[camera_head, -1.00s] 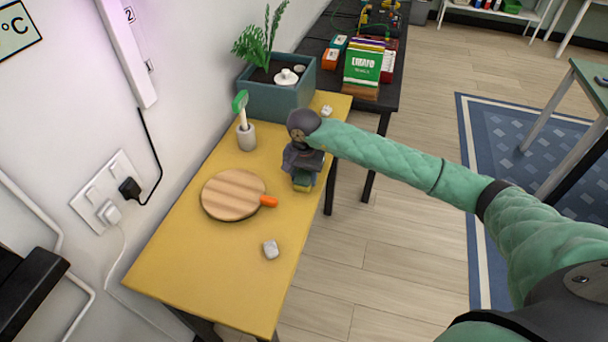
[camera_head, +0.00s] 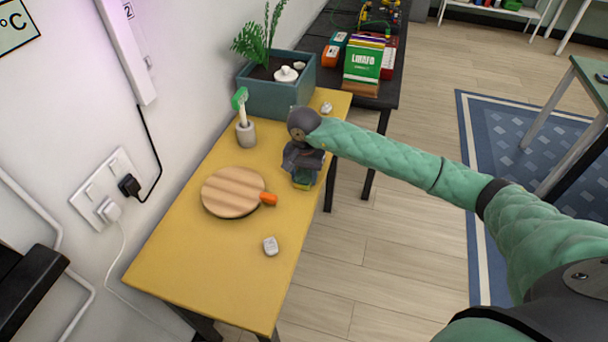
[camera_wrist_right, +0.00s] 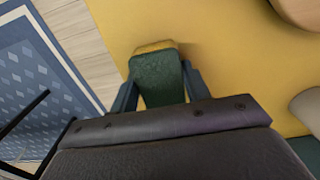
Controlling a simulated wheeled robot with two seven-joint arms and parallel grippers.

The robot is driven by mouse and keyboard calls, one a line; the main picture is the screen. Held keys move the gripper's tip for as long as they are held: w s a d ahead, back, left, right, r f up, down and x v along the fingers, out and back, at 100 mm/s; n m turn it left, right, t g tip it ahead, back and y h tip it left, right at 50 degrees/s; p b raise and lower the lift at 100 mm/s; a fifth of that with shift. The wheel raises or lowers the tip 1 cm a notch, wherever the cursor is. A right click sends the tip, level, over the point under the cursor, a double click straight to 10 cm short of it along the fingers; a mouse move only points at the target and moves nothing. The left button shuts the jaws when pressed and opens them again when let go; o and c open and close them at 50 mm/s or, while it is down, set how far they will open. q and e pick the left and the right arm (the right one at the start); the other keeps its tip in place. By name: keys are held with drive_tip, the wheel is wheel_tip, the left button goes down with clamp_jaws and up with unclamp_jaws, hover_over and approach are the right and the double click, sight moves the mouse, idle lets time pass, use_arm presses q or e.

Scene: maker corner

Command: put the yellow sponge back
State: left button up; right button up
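The yellow sponge (camera_wrist_right: 155,46) has a dark green top face and shows yellow along its far edge in the right wrist view. My right gripper (camera_wrist_right: 160,70) has one finger against each long side of it and looks shut on it. In the head view the gripper (camera_head: 303,168) points down over the right edge of the yellow table (camera_head: 190,262), with a little of the sponge (camera_head: 302,186) showing below it. Whether the sponge touches the table is hard to tell. My left gripper is not in view.
The table's near end is clear.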

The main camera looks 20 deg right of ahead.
sight(304, 174)
drive_tip(key=o, duration=0.3)
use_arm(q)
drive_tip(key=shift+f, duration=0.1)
use_arm(e)
drive_tip(key=shift+r, duration=0.1)
drive_tip(key=shift+r, duration=0.5)
drive_tip(key=shift+r+b, duration=0.4)
drive_tip(key=shift+r, duration=0.25)
use_arm(q)
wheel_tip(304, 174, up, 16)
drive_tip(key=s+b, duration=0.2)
drive_tip(key=b, duration=0.1)
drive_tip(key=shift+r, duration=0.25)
use_arm(e)
drive_tip(key=shift+r, duration=4.9)
